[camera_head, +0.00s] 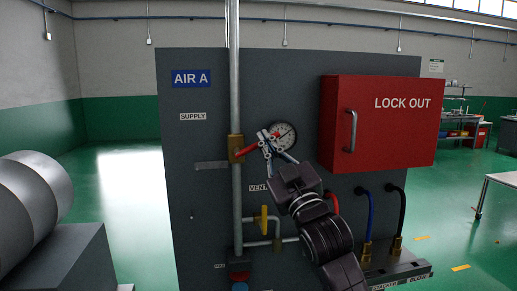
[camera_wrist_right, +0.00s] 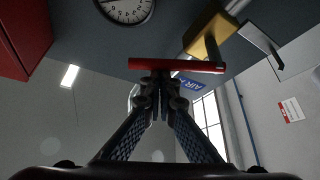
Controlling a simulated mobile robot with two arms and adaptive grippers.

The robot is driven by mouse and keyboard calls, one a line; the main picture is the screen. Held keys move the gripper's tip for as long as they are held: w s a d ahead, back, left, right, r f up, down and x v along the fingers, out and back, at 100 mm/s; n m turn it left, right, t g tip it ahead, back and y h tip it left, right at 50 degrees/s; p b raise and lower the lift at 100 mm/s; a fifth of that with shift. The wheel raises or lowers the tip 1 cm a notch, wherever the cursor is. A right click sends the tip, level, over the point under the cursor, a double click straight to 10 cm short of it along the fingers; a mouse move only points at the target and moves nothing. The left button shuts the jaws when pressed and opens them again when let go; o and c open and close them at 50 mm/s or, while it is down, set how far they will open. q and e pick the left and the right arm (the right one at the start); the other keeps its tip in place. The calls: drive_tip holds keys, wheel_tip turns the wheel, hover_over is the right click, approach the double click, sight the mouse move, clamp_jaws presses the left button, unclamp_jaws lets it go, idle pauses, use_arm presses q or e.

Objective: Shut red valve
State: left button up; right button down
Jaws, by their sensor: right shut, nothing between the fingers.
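The red valve handle (camera_head: 244,151) is a short red lever on a brass valve body (camera_head: 235,143) in the upright grey pipe. It points right, roughly crosswise to the pipe and slightly tilted. In the right wrist view the red handle (camera_wrist_right: 178,66) lies across just beyond the fingertips, with the brass body (camera_wrist_right: 210,38) at its upper right. My right gripper (camera_head: 264,141) is shut and empty at the handle's free end; its fingertips (camera_wrist_right: 159,80) appear against or very close to the handle. Whether they touch, I cannot tell. My left gripper is not in view.
A pressure gauge (camera_head: 284,135) sits just behind and right of the gripper. The red LOCK OUT box (camera_head: 384,121) with its metal handle juts out further right. A yellow valve handle (camera_head: 264,220) is below. The panel (camera_head: 290,62) above the gauge is clear.

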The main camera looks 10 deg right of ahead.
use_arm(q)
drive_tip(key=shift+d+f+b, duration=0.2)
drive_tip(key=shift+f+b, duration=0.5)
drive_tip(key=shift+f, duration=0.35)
use_arm(e)
drive_tip(key=f+m+h, duration=0.1)
drive_tip(key=m, duration=0.1)
drive_tip(key=d+f+m+t+h, duration=0.1)
drive_tip(key=f+m, duration=0.1)
drive_tip(key=shift+h, duration=0.3)
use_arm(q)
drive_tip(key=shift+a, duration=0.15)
use_arm(e)
drive_tip(key=shift+f, duration=0.15)
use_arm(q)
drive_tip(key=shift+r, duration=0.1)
